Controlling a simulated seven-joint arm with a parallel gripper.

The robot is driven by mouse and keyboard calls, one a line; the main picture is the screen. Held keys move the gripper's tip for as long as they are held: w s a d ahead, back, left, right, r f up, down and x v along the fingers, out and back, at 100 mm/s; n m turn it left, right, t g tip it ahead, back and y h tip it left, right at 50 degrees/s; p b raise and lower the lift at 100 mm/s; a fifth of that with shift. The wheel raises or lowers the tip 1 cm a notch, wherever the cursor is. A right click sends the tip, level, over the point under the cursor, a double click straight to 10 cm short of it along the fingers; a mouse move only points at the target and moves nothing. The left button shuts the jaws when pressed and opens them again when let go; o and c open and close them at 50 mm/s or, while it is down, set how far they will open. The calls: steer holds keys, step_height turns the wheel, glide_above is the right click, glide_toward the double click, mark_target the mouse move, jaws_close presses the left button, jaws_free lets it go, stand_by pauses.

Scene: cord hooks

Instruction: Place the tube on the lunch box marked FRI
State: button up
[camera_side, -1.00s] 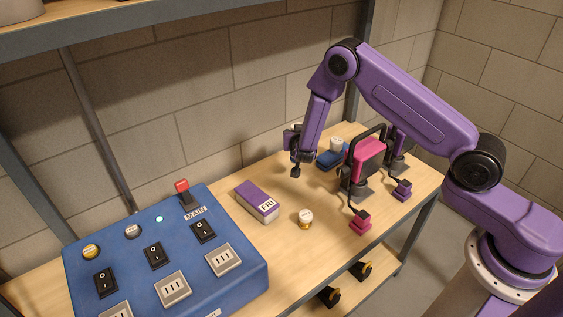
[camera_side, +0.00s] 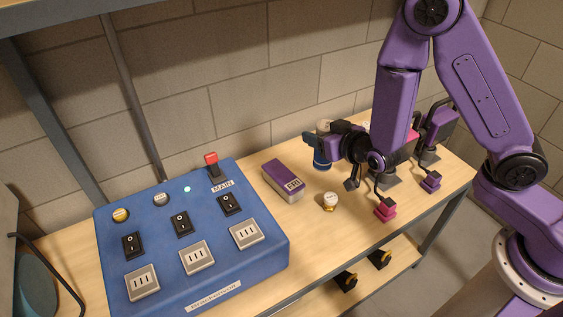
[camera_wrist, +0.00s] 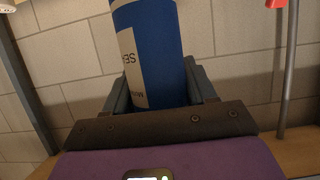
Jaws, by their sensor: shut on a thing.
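The lunch box marked FRI (camera_side: 283,180) is a purple-topped box with a pale front end. It lies on the wooden bench just right of the blue panel, with nothing on top. My gripper (camera_side: 323,152) is shut on the blue tube (camera_side: 322,158), which has a white cap and stands about upright, to the right of and behind the lunch box. In the wrist view the tube (camera_wrist: 158,60) fills the upper middle between the fingers, with a pale printed label. Whether the tube's lower end touches the bench is hard to tell.
A blue panel (camera_side: 180,262) with switches, sockets and a red lever (camera_side: 212,160) stands left of the lunch box. A small white-topped, gold-based knob (camera_side: 330,201) sits in front. Pink (camera_side: 385,211) and purple (camera_side: 431,181) plugs lie at the right. A wall stands behind.

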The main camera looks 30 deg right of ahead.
steer(key=shift+w+a+f, duration=0.6)
steer(key=shift+w+f, duration=1.55)
steer(key=shift+w, duration=0.05)
steer(key=shift+w+a+f, duration=0.65)
steer(key=shift+w+f, duration=1.45)
steer(key=shift+w, duration=0.05)
steer(key=shift+w+a+f, duration=0.6)
steer(key=shift+w+f, duration=1.55)
steer(key=shift+w, duration=0.05)
steer(key=shift+f, duration=0.1)
steer(key=o, duration=1.2)
